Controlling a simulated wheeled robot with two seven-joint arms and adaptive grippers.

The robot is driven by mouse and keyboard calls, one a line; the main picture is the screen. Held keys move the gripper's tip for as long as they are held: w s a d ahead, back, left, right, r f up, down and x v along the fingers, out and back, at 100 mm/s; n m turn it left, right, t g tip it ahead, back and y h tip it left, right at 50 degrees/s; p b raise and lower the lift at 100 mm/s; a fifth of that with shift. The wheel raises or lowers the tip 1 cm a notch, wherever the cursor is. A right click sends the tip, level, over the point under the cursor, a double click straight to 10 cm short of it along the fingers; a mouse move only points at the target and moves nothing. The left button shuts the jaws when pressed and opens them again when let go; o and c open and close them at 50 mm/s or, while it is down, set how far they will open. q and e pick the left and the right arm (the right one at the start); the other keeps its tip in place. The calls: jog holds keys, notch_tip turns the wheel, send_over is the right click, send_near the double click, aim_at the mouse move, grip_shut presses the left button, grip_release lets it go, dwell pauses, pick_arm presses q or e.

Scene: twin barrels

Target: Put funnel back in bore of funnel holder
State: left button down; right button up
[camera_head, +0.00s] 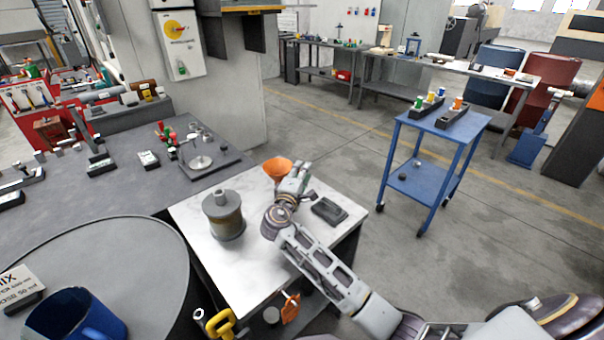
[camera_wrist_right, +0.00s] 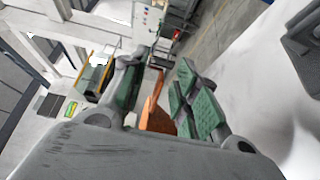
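The orange funnel (camera_head: 278,167) shows near the table's back edge, with its wide mouth up. My right gripper (camera_head: 293,183) is at the funnel. In the right wrist view, the fingers (camera_wrist_right: 162,90) stand on both sides of the orange funnel (camera_wrist_right: 157,117) and look closed on it. Its lower part is hidden by the gripper. A dark, low block (camera_head: 330,210) lies on the white table, right of the gripper; it may be the funnel holder, but I cannot make out a bore. It also shows in the right wrist view (camera_wrist_right: 304,42). My left gripper is out of view.
A grey-and-brown canister (camera_head: 223,217) stands left of my right arm on the white-topped table (camera_head: 262,272). A dark stand with a round plate (camera_head: 201,162) is on the workbench at left. A blue trolley (camera_head: 440,130) stands at right. Open floor lies between.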

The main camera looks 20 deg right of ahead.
jog(key=v, duration=1.2)
dwell(1.0)
